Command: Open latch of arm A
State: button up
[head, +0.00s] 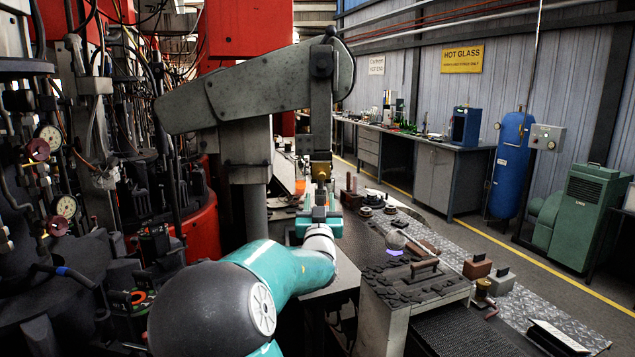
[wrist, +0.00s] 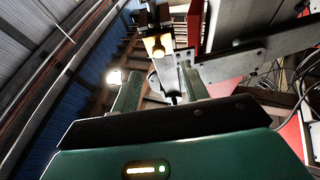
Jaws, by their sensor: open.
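A large grey machine arm (head: 255,88) reaches across the head view, with a vertical grey head (head: 320,115) hanging from its right end. A brass-coloured part (head: 320,170) sits at the bottom of that head; it seems to show as a lit yellow part in the wrist view (wrist: 155,46). No label marks this as arm A, and I cannot make out the latch clearly. My gripper (head: 320,196) is just below the brass part, pointing up. In the wrist view my gripper (wrist: 160,72) is open, with a grey metal piece (wrist: 170,82) seen beyond and between the fingers.
A grey column (head: 246,190) stands left of my gripper. Machinery with gauges and hoses (head: 60,180) crowds the left. A tool-covered block (head: 415,285) stands at front right, near small moulds on a bench. A blue tank (head: 511,165) and green cabinet (head: 590,205) stand farther right.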

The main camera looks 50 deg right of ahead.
aim_at(321, 179)
jog(key=x, duration=0.8)
jog(key=shift+d+r, duration=0.1)
jog(key=shift+d, duration=0.2)
grip_shut()
